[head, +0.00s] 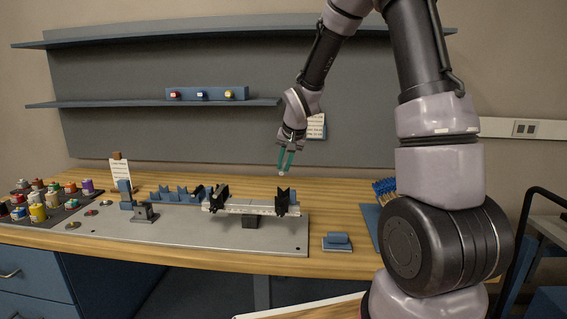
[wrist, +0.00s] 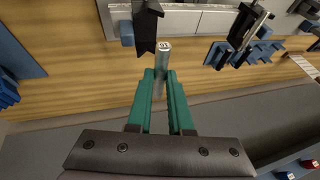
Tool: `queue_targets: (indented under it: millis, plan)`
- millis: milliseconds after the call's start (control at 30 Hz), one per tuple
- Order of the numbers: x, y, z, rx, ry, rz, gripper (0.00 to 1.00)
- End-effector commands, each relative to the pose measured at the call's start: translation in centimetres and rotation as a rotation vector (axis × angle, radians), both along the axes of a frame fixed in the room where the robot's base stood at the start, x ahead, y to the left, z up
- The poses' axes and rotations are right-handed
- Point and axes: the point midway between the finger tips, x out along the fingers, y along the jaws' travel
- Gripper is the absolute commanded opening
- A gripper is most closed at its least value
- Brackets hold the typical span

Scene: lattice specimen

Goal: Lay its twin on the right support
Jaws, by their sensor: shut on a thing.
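My gripper (head: 287,158) hangs above and behind the right support, its green fingers pointing down. In the wrist view the fingers (wrist: 160,100) are shut on a silver cylinder (wrist: 162,55) with dark marking on its end face. Its tip shows below the fingers in the head view (head: 281,173). The right support (head: 286,202) is a black notched block at the right end of a pale rail (head: 250,207); a dark block just beyond the cylinder (wrist: 147,25) appears to be it. The left support (head: 218,198) is a similar black block. Whether it holds anything is unclear.
A grey plate (head: 180,232) carries the rail, a blue notched rack (head: 178,195) and a grey bracket (head: 144,213). Coloured capped pieces stand at far left. A small blue block (head: 337,241) lies right of the plate. A shelf (head: 150,103) runs behind; bare wood lies behind the rail.

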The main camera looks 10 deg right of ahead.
Motion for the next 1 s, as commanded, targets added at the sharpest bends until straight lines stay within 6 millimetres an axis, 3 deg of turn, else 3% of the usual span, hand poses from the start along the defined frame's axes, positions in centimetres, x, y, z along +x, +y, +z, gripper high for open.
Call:
queue_targets:
  millis: [500, 933, 967, 1000]
  plan:
    - [0.0, 0.0, -4.4, -0.002, 0.002, 0.001, 0.0]
    - [0.0, 0.0, -5.0, -0.001, 0.0, 0.001, 0.0]
    - [0.0, 0.0, -5.0, -0.001, 0.0, 0.001, 0.11]
    - [0.0, 0.0, -5.0, -0.001, 0.0, 0.001, 0.0]
